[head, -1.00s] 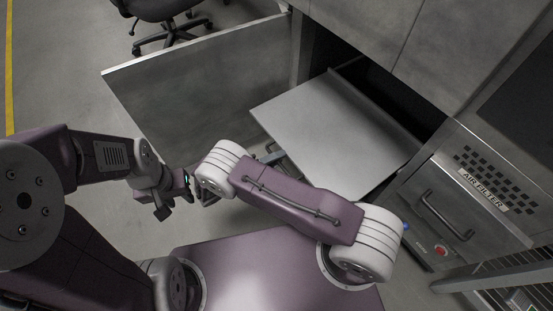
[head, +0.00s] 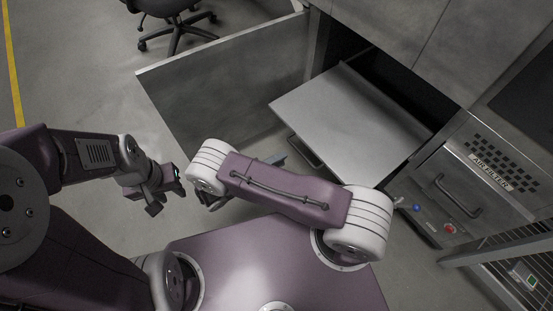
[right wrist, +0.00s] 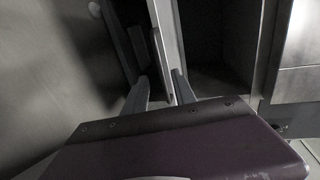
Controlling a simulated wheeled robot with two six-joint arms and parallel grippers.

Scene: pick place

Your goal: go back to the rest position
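My left gripper (head: 167,199) is at the left of the head view, over bare floor. Its dark fingers look apart, with nothing seen between them. My right gripper is mostly hidden behind my own arm link in the head view. In the right wrist view, the right gripper (right wrist: 160,90) has its two fingers apart, and I see nothing held between them. Both grippers are on the near side of the open cabinet.
A grey metal door (head: 225,95) stands open at the cabinet's left. A flat grey drawer (head: 345,118) is pulled out, close beyond my right arm. An air filter panel (head: 475,175) with a handle is at right. A chair (head: 172,25) stands far back.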

